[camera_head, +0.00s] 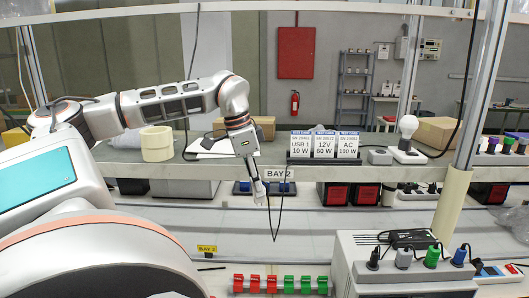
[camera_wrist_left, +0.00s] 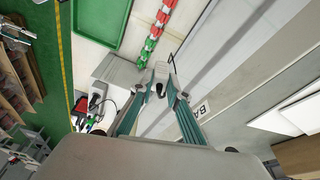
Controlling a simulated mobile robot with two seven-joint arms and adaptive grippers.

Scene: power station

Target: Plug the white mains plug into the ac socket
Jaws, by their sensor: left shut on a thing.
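My left gripper (camera_head: 251,165) points down in front of the bench shelf, in mid-air. It is shut on the white mains plug (camera_head: 259,194), and a black cable hangs from it in a narrow loop. In the left wrist view the fingers (camera_wrist_left: 159,88) close on the white plug (camera_wrist_left: 161,71), with its dark part between them. A card marked AC 160 W (camera_head: 349,144) stands on the shelf. I cannot make out the ac socket in either view. My right gripper is not in view.
A row of red and green blocks (camera_head: 280,284) lies at the front. A grey box (camera_head: 352,262) with several coloured plugs stands front right. The light worktop below the plug is mostly clear.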

